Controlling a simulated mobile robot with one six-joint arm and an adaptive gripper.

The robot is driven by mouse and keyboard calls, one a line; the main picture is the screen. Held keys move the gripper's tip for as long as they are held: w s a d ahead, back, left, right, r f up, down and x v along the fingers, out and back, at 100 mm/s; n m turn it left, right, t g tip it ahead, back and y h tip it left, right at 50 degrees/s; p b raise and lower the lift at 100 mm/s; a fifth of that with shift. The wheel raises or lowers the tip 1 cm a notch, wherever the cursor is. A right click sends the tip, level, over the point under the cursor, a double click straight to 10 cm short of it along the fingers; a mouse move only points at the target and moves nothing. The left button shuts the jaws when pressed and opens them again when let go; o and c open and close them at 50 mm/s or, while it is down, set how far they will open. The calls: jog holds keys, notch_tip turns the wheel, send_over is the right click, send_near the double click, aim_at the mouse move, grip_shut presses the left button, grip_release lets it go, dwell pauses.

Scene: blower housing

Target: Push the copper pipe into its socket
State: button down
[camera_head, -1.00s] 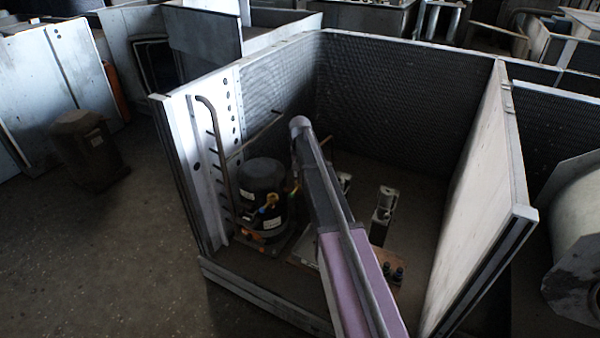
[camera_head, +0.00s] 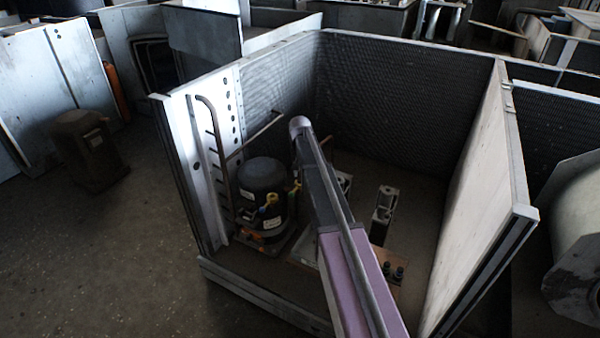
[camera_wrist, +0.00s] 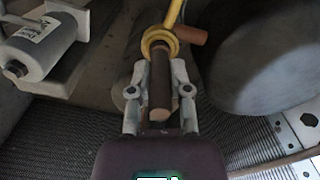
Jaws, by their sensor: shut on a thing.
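A short copper pipe (camera_wrist: 160,88) lies between the two fingers of my gripper (camera_wrist: 160,68) in the wrist view, and the fingers are shut on it. Its near end points toward my palm. Its far part passes to a yellow ring (camera_wrist: 160,40), which sits around or right against it. Another copper stub (camera_wrist: 190,35) sticks out to the right beside the ring. I cannot make out the socket clearly, nor how deep the pipe sits. In the head view my arm hides the gripper and this pipe.
A black compressor (camera_head: 262,178) stands left of my arm, and its dark round body (camera_wrist: 262,58) fills the wrist view's upper right. A white cylinder (camera_wrist: 42,45) is at upper left. Housing walls, including a white perforated panel (camera_head: 232,100) and a right panel (camera_head: 480,205), enclose the space.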

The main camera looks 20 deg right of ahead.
jog(key=shift+c, duration=2.4)
grip_release()
jog(key=o, duration=0.5)
jog(key=shift+r, duration=0.1)
jog(key=shift+r+p, duration=3.4)
jog(key=shift+p, duration=0.1)
